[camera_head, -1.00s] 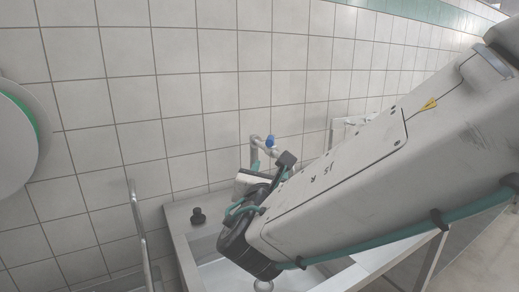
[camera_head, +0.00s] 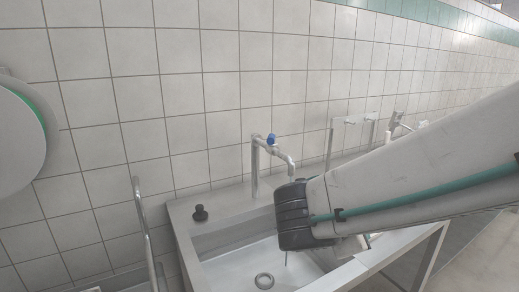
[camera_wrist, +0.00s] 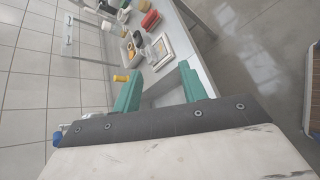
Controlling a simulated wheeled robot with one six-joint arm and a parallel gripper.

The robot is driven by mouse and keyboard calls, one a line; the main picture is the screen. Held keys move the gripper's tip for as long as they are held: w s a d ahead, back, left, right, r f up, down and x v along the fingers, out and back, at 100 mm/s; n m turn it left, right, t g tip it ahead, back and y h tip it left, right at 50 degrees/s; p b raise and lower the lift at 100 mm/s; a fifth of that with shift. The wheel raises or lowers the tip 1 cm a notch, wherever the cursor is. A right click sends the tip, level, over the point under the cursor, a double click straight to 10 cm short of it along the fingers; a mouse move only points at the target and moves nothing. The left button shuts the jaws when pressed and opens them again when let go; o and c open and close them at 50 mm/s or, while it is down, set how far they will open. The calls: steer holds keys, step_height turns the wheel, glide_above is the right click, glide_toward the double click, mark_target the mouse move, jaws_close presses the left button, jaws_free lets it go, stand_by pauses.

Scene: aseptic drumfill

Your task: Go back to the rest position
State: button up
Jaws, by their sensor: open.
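My gripper (camera_wrist: 160,68) shows in the wrist view with two green fingers spread apart and nothing between them. It points along a metal bench (camera_wrist: 205,78) and is apart from the items on it. In the head view my arm reaches in from the right across the front of the sink, and my gripper's fingers cannot be made out there.
In the wrist view, a red item (camera_wrist: 150,20) and a tray (camera_wrist: 159,50) sit on the bench.

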steer(key=s+d+m+g+y, duration=0.3)
steer(key=s+d+m+y, duration=0.1)
steer(key=s+m, duration=0.4)
steer(key=s+d+m+g+y, duration=0.3)
steer(key=s+d+m+y, duration=0.1)
steer(key=s+m, duration=0.5)
steer(key=shift+s+m+g+y, duration=0.2)
steer(key=shift+m+g+y, duration=0.1)
steer(key=shift+m, duration=0.2)
stand_by(1.0)
